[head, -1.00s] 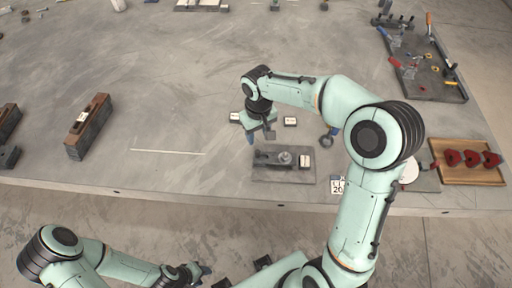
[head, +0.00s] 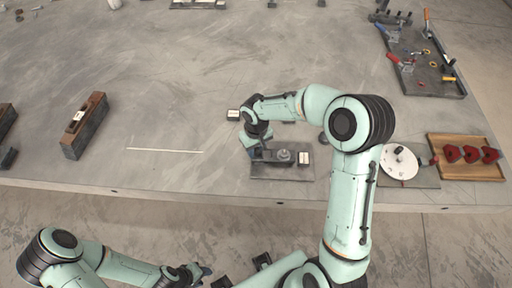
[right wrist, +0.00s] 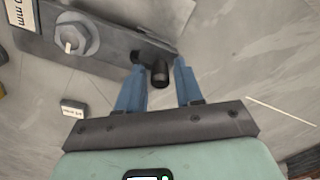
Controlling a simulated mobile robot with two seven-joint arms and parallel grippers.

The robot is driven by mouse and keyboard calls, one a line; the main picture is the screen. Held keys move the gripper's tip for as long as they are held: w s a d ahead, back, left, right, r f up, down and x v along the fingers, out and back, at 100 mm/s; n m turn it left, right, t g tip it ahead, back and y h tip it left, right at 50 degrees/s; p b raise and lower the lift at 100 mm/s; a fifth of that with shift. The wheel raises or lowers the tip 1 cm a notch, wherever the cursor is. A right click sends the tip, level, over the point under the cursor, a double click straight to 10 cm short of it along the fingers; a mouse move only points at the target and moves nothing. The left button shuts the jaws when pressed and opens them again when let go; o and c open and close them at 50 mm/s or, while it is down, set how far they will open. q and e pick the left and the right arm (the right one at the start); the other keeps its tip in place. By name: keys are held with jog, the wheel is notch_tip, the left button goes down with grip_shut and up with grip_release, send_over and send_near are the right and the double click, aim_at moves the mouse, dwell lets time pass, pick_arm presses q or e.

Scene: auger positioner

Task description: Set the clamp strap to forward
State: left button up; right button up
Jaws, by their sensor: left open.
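The clamp strap (head: 273,155) is a dark bar with a bolt and nut, lying on a flat grey plate (head: 283,173) near the table's front edge. The right wrist view shows the strap (right wrist: 110,48), its hex nut (right wrist: 76,38) and a black knob (right wrist: 160,74) at its end. My right gripper (right wrist: 161,75) is open, with its blue fingers on either side of the knob and visible gaps between. In the head view my right gripper (head: 252,148) is at the strap's left end, partly hidden by its wrist. My left gripper (head: 203,272) is low in front of the table, open.
A small labelled block (head: 233,115) sits behind the plate. A white disc on a plate (head: 399,161) and a wooden tray (head: 470,172) with red parts are to the right. A tool board (head: 430,75) is at the back right. The table's middle left is mostly clear.

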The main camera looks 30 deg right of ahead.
grip_shut()
jog(key=shift+s+d+b, duration=0.2)
jog(key=shift+s+d, duration=0.25)
jog(key=shift+d, duration=0.35)
jog(key=shift+s+d+b, duration=0.2)
jog(key=shift+s+d, duration=0.25)
jog(key=shift+d, duration=0.3)
jog(key=shift+o, duration=0.4)
grip_release()
jog(key=shift+o, duration=1.4)
jog(key=shift+r, duration=0.25)
notch_tip(320, 180, up, 13)
jog(key=p, duration=0.1)
